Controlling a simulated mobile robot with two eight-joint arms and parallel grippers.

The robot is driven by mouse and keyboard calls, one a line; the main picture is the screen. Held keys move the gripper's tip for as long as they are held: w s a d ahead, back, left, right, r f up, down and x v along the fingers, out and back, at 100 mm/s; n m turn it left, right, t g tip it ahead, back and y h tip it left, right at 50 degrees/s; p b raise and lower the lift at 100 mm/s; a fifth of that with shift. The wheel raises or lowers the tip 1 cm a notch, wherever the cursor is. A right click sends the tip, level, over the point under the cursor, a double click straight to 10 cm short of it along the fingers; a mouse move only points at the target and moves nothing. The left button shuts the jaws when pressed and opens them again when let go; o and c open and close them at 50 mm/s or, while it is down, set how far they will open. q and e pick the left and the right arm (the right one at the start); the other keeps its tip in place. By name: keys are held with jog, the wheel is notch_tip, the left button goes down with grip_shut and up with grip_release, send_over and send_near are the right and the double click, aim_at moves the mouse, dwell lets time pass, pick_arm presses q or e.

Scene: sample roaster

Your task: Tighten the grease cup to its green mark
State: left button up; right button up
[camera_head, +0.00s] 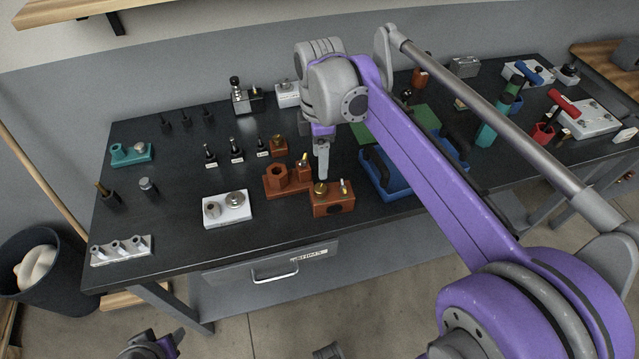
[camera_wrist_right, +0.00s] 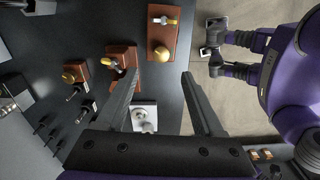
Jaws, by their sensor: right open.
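Which fitting is the grease cup I cannot tell for sure, and no green mark can be made out. A brown block (camera_head: 336,206) near the bench's front edge carries a round brass knob (camera_head: 320,188) and a small brass lever fitting; the block (camera_wrist_right: 163,36) and knob (camera_wrist_right: 161,54) also show in the right wrist view. My right gripper (camera_head: 322,172) hangs fingers-down just behind this block. In the right wrist view its fingers (camera_wrist_right: 160,76) are apart with nothing between them. My left gripper (camera_head: 153,345) is low at the bottom edge, partly cut off.
A brown base with a hexagonal socket (camera_head: 276,176) stands close left, and a smaller brown block (camera_head: 279,148) behind it. A white block (camera_head: 228,211) lies further left. A blue tray (camera_head: 392,186) is close right. Bare black benchtop (camera_head: 170,215) lies at left.

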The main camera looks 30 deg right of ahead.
aim_at(321, 188)
notch_tip(321, 188, down, 10)
jog(key=shift+s+r+b, duration=0.15)
jog(key=shift+r+b, duration=0.05)
jog(key=shift+b, duration=0.15)
grip_shut()
